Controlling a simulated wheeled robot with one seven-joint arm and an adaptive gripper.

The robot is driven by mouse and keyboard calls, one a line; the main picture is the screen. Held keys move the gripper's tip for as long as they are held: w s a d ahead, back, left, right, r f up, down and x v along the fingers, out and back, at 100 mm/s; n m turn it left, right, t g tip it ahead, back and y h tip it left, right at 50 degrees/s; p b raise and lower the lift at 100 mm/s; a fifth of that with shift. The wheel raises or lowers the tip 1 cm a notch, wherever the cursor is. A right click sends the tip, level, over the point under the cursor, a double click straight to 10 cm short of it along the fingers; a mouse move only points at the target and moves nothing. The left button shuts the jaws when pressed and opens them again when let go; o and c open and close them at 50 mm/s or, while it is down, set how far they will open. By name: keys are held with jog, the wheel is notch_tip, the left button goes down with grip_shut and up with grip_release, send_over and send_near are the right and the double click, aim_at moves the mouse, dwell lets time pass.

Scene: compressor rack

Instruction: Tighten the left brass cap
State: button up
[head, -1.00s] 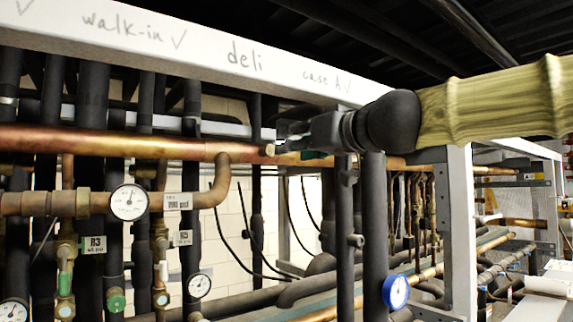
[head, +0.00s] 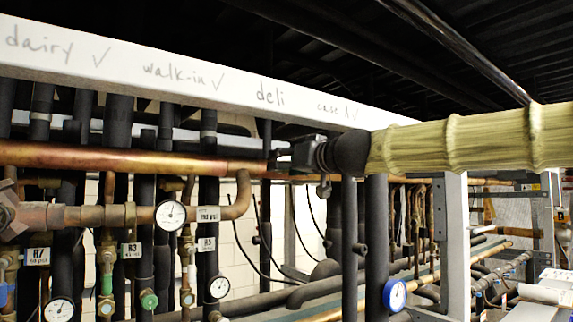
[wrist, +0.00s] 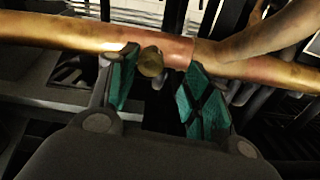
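A small round brass cap (wrist: 151,62) sits against the copper pipe in the wrist view. It is between my gripper's two green-padded fingers, closer to the left finger, with gaps visible on both sides. My gripper (wrist: 162,82) is open and holds nothing. In the head view my gripper (head: 280,155) reaches in from the right, its fingers at the copper pipe (head: 120,156). There I cannot make out the cap, which seems hidden by the gripper. Whether another cap is in view I cannot tell.
A curved copper elbow (head: 241,192) is just left of my gripper. A white labelled beam (head: 230,105) runs above it. Dark insulated pipes (head: 375,225) stand below my arm. Gauges (head: 171,215) and valves crowd the left. A blue-rimmed gauge (head: 395,294) is lower right.

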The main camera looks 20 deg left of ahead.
jog(key=shift+w+a+f, duration=0.1)
jog(key=shift+w+f, duration=0.25)
jog(key=shift+w, duration=0.2)
jog(key=shift+w+f, duration=0.3)
jog(key=shift+w, duration=0.25)
jog(key=shift+c, duration=1)
jog(key=shift+w+f, duration=0.1)
jog(key=shift+w, duration=0.15)
jog(key=c, duration=0.4)
jog(key=shift+s+a+r, duration=0.2)
jog(key=shift+s+a, duration=0.1)
jog(key=shift+s, duration=0.15)
jog(key=c, duration=0.4)
jog(key=shift+w+d+r, duration=0.1)
jog(key=shift+m, duration=0.3)
